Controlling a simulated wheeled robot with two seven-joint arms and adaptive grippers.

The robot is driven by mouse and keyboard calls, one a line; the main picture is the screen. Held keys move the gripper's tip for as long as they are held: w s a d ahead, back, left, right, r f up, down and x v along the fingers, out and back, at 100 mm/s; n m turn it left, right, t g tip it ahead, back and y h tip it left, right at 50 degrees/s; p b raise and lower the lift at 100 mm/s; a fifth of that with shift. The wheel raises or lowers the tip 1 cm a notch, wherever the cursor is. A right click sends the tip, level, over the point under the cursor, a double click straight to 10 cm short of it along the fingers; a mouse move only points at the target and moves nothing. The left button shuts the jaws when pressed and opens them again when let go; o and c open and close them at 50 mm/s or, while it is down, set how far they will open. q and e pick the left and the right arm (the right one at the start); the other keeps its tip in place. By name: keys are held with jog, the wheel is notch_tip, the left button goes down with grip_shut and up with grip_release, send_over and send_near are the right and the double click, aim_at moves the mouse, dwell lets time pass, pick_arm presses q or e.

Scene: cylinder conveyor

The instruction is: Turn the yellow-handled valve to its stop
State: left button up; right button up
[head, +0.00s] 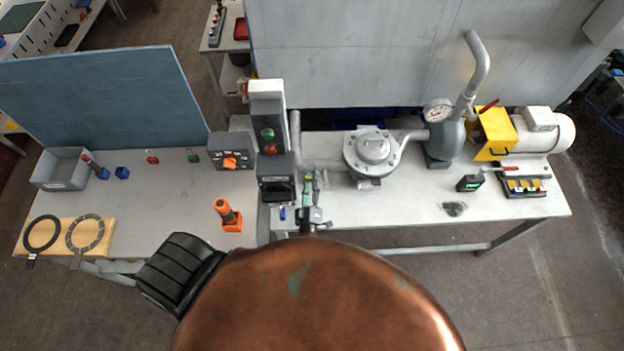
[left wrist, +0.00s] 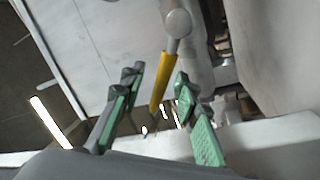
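The yellow valve handle (left wrist: 160,82) shows in the left wrist view, hanging from a round grey pivot (left wrist: 178,23) on a grey pipe. My left gripper (left wrist: 157,95) is open, with its green-padded fingers on either side of the handle and a visible gap to each. Whether the handle lies at the depth of the fingertips is hard to tell. In the head view my left gripper (head: 310,190) is small and partly hidden, over the bench just right of the control column. I cannot make out the yellow handle there. My right gripper is not in view.
A grey control column (head: 268,105) with green and red buttons stands left of the gripper. A round grey pump housing (head: 374,150) stands to the right, with a gauge (head: 438,110) and yellow guard (head: 494,134) beyond. An orange tool (head: 228,214) is on the left bench.

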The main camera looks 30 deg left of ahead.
pick_arm(q)
jog(key=v, duration=1.2)
